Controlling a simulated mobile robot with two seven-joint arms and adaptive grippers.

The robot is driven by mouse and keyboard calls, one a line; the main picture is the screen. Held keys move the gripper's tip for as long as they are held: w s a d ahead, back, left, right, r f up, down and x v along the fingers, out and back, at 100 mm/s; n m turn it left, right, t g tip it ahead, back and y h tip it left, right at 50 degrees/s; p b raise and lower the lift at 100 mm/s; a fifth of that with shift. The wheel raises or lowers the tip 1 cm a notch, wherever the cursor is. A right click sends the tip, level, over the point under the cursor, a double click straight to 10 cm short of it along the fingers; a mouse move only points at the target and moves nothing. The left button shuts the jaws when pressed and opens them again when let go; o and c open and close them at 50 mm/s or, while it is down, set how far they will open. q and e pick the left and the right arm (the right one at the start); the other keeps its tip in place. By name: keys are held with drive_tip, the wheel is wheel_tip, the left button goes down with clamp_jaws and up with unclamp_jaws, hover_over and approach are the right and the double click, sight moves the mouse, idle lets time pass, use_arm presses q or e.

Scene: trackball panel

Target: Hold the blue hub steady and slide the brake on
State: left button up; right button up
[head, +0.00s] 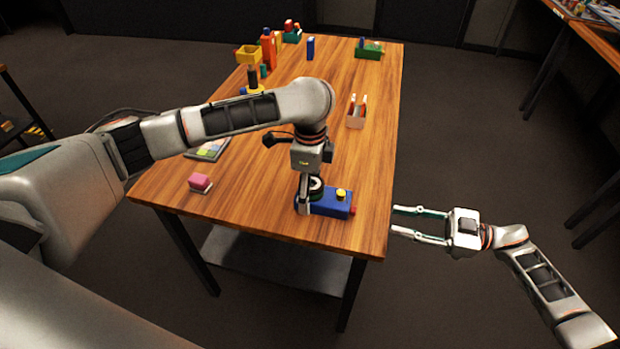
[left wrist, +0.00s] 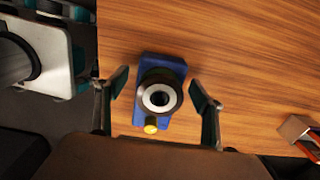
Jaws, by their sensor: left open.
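The blue hub (head: 337,203) is a box near the table's front right corner, with a yellow knob (head: 341,194) on top and a red piece (head: 352,211) at its right end. In the left wrist view the hub (left wrist: 172,65) carries a dark wheel with a pale ring (left wrist: 159,96), and the yellow knob (left wrist: 151,129) shows beside it. My left gripper (head: 309,196) points down over the wheel, open, one finger on each side of the hub with gaps. My right gripper (head: 394,221) is open and empty, off the table's right edge.
A small holder (head: 356,113) stands further back on the right. Several coloured items crowd the far end. The table (head: 250,200) is bare between the pink block and the hub.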

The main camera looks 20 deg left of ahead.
sight(363, 218)
use_arm(q)
drive_tip(key=shift+f, duration=0.7)
drive_tip(key=c, duration=1.3)
use_arm(e)
drive_tip(key=shift+o, duration=0.6)
drive_tip(key=shift+d+r+m+h, duration=0.6)
drive_tip(key=shift+r+m+h, duration=0.3)
drive_tip(key=shift+r+h, duration=1.65)
drive_tip(key=shift+y, duration=0.25)
drive_tip(key=x, duration=1.1)
drive_tip(key=shift+w+a+r, duration=0.2)
drive_tip(key=shift+a, duration=0.2)
